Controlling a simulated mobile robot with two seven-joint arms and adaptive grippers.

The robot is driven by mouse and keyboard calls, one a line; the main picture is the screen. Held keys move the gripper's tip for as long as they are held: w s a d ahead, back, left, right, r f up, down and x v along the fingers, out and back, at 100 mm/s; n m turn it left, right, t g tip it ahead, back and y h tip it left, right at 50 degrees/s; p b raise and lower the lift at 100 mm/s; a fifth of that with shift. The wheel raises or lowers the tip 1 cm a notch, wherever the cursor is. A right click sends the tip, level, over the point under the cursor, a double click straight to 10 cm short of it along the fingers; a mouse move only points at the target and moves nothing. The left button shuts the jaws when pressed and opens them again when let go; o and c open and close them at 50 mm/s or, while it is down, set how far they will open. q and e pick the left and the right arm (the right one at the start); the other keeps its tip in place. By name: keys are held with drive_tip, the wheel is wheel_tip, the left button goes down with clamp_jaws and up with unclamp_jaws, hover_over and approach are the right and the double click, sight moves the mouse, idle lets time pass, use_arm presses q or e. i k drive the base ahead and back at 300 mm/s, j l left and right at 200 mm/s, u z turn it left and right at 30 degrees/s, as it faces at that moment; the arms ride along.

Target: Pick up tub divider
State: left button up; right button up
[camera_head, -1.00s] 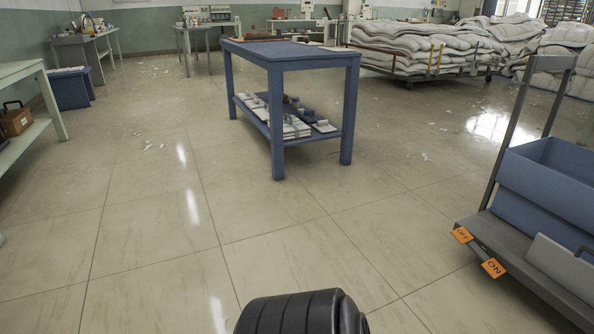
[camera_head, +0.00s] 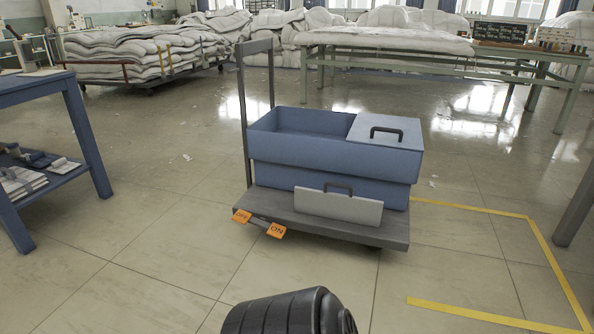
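A flat grey panel with a black handle (camera_head: 338,207), which looks like the tub divider, stands on the cart deck, in front of the lower tub. It is upright or slightly tilted; I cannot tell whether it touches the tub. A second grey panel with a black handle (camera_head: 384,131) lies over the right part of the upper blue tub (camera_head: 335,154). The rest of that tub's top is open. The lower blue tub (camera_head: 270,177) sits beneath it, partly hidden. Neither of my grippers is in view.
The grey cart (camera_head: 391,232) has an upright handle frame on its left and orange OFF and ON tags (camera_head: 276,230). Yellow floor tape (camera_head: 494,317) is at right. A blue table (camera_head: 85,137) stands at left. Floor in front of the cart is clear.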

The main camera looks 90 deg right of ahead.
sight(350, 208)
drive_tip(key=z, duration=3.05)
